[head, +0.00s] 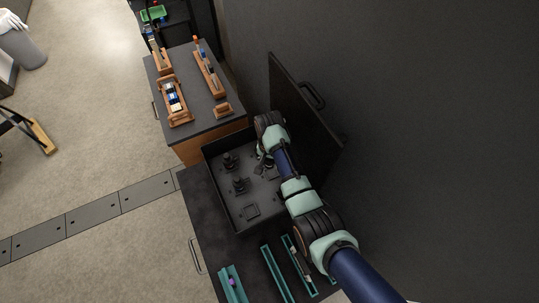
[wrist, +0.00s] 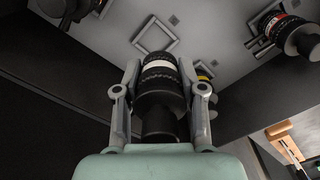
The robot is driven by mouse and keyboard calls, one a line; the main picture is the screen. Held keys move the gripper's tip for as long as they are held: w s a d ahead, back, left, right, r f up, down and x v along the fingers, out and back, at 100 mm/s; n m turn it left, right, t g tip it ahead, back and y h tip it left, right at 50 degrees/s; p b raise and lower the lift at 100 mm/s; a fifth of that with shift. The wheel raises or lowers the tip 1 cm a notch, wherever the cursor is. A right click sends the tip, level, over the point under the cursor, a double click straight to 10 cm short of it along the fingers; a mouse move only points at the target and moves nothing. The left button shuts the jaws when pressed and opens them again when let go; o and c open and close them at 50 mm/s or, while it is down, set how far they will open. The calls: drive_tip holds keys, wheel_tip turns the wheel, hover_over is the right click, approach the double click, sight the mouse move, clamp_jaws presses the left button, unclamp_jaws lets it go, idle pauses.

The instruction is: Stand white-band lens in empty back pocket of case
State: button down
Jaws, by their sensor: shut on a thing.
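The white-band lens (wrist: 159,66), black with a white ring, is between the fingers of my gripper (wrist: 158,84) in the wrist view. My gripper is shut on it. The case (head: 219,191) is open and dark in the head view, with my gripper (head: 267,161) over its right part. A square pocket outline (wrist: 155,36) shows empty beyond the lens in the wrist view. I cannot tell whether the lens touches the case floor.
Other lenses stand in the case: one with a red band (wrist: 285,32), one at the wrist view's top left (wrist: 62,8), and a yellow-banded one (wrist: 205,75) partly hidden by my finger. The raised lid (head: 308,105) stands behind. Teal trays (head: 274,272) lie in front.

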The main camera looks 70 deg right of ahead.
drive_tip(key=shift+s+d+f, duration=0.2)
drive_tip(key=shift+s+d, duration=0.05)
drive_tip(key=shift+s, duration=0.25)
drive_tip(key=shift+w+a+f+b, duration=0.1)
drive_tip(key=shift+w+f+b, duration=0.05)
drive_tip(key=shift+f+b, duration=0.3)
wheel_tip(320, 180, down, 4)
drive_tip(key=b, duration=0.4)
drive_tip(key=shift+f+b, duration=0.25)
drive_tip(key=shift+b, duration=0.05)
drive_tip(key=shift+r, duration=0.1)
drive_tip(key=c, duration=1.2)
unclamp_jaws()
drive_tip(key=c, duration=0.5)
drive_tip(key=shift+c, duration=0.2)
